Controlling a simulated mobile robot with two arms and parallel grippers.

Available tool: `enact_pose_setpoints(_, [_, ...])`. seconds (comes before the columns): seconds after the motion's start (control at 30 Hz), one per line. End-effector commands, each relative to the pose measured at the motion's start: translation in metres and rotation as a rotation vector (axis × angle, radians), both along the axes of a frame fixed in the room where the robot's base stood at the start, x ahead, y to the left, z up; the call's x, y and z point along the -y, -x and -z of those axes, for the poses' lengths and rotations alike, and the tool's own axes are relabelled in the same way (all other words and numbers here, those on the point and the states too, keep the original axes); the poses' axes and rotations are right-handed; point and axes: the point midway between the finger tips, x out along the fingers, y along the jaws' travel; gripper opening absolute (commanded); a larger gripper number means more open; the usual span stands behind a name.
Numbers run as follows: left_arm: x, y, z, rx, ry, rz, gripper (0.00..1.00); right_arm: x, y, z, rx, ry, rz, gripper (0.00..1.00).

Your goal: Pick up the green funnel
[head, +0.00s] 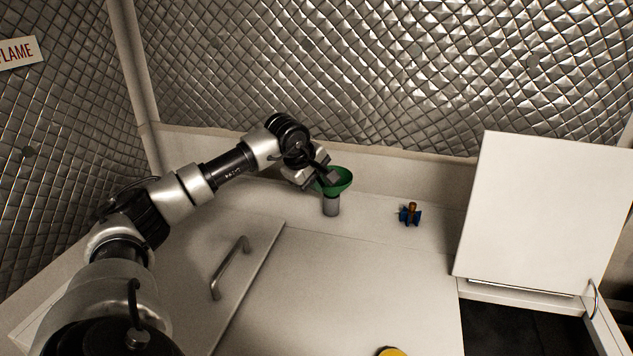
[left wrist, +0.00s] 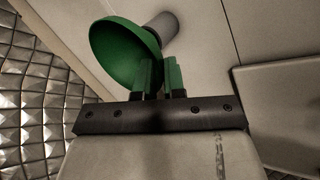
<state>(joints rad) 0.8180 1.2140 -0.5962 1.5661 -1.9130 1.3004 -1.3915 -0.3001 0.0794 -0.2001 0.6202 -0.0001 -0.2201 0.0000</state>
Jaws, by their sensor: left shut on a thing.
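The green funnel (head: 338,180) is a wide bowl at the back of the white counter, with a grey cylinder (head: 331,205) directly below it. My left gripper (head: 325,176) reaches it from the left and is shut on its rim side. In the left wrist view the funnel (left wrist: 125,50) shows its bowl beside the gripper's fingers (left wrist: 160,78), with the grey cylinder (left wrist: 163,25) behind it. I cannot tell whether the funnel still rests on the cylinder. My right gripper is in neither view.
A small blue and orange-brown object (head: 410,215) stands right of the funnel. A raised white lid (head: 545,210) stands at the right by a dark opening (head: 520,325). A metal handle (head: 230,267) sticks up at the left. A yellow round thing (head: 391,352) is at the bottom edge. The counter's middle is clear.

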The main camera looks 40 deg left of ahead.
Motion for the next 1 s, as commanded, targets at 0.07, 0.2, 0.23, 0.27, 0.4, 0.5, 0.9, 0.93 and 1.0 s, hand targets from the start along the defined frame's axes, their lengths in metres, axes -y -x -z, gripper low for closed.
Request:
enact_pose_setpoints(0.07, [0.0, 0.0, -0.004, 0.001, 0.0, 0.0, 0.0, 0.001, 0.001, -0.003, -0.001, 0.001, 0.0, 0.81])
enact_pose_setpoints(0.2, [0.0, 0.0, -0.015, 0.001, 0.0, 0.0, 0.0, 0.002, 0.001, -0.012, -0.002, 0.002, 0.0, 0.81])
enact_pose_setpoints(0.23, [0.0, 0.0, -0.018, 0.002, 0.0, 0.0, 0.0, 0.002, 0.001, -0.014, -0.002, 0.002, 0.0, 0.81])
enact_pose_setpoints(0.27, [0.0, 0.0, -0.02, 0.001, 0.0, 0.0, 0.0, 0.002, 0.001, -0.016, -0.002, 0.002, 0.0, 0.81])
enact_pose_setpoints(0.4, [0.0, 0.0, -0.031, 0.001, 0.0, 0.0, 0.0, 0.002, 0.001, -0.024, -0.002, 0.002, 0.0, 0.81])
enact_pose_setpoints(0.5, [0.0, 0.0, -0.039, 0.001, 0.0, 0.0, 0.0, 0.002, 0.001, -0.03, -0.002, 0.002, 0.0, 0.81])
enact_pose_setpoints(0.9, [0.0, 0.0, -0.072, 0.001, 0.0, 0.0, 0.0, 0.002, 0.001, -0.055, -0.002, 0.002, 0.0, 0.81])
enact_pose_setpoints(0.93, [0.0, 0.0, -0.074, 0.001, 0.0, 0.0, 0.0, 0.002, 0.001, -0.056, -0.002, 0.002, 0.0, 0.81])
enact_pose_setpoints(1.0, [0.0, 0.0, -0.079, 0.001, 0.0, 0.0, 0.0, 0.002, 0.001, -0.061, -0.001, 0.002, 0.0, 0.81])
